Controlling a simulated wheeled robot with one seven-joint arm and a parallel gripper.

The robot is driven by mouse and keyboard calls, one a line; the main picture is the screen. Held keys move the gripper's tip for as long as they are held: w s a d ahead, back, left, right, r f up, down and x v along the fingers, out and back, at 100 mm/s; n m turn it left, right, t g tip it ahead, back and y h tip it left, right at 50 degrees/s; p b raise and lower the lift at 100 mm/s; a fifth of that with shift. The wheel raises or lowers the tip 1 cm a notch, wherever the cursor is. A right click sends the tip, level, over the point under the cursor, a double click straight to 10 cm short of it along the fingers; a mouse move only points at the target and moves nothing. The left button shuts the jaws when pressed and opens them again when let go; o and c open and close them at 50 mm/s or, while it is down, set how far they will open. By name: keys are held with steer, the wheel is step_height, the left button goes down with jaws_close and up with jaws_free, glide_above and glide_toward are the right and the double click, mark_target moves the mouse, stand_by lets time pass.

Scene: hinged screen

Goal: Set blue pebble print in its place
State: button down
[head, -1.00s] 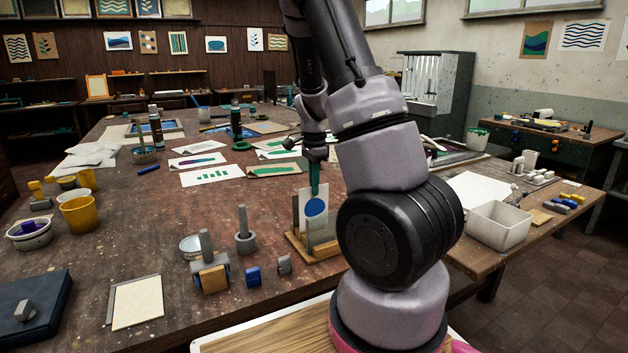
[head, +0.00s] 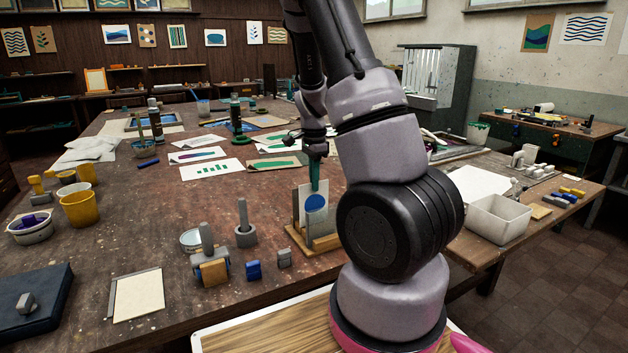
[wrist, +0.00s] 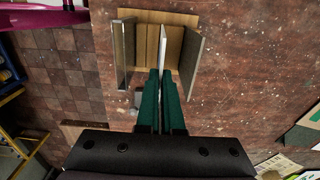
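The blue pebble print (head: 316,202), a white card with a blue oval, stands upright in the small wooden rack (head: 326,244) near the table's front edge. In the wrist view the print (wrist: 164,46) shows edge-on as a thin white strip between the rack's grey side panels (wrist: 191,62), nearer the right one. My gripper (head: 316,178) has green fingers at the print's upper part. In the wrist view the gripper (wrist: 160,78) has its fingers close together on both sides of the card. Whether the print's lower edge touches the rack base is hidden.
A white tray (head: 499,219) lies to the right beyond my arm. Flat prints (head: 212,169) lie behind. Bare tabletop is free at the left middle.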

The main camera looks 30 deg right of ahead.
steer(key=shift+f, duration=1.6)
steer(key=c, duration=1)
jaws_free()
step_height(320, 180, up, 11)
steer(key=shift+f, duration=0.1)
steer(key=s+a+r+n+t, duration=0.2)
steer(key=s+a+r+n, duration=0.2)
steer(key=s+r, duration=0.2)
steer(key=s+a+r+n+t+y, duration=0.1)
steer(key=s+a+r+n+t, duration=0.1)
steer(key=s+a+r+n, duration=0.3)
steer(key=s+a+r+n+t+y, duration=0.1)
steer(key=s+a+r+n+t, duration=0.2)
steer(key=s+r, duration=0.5)
steer(key=shift+s+a+r+n, duration=0.35)
steer(key=shift+a+r+n, duration=0.35)
steer(key=shift+n, duration=0.1)
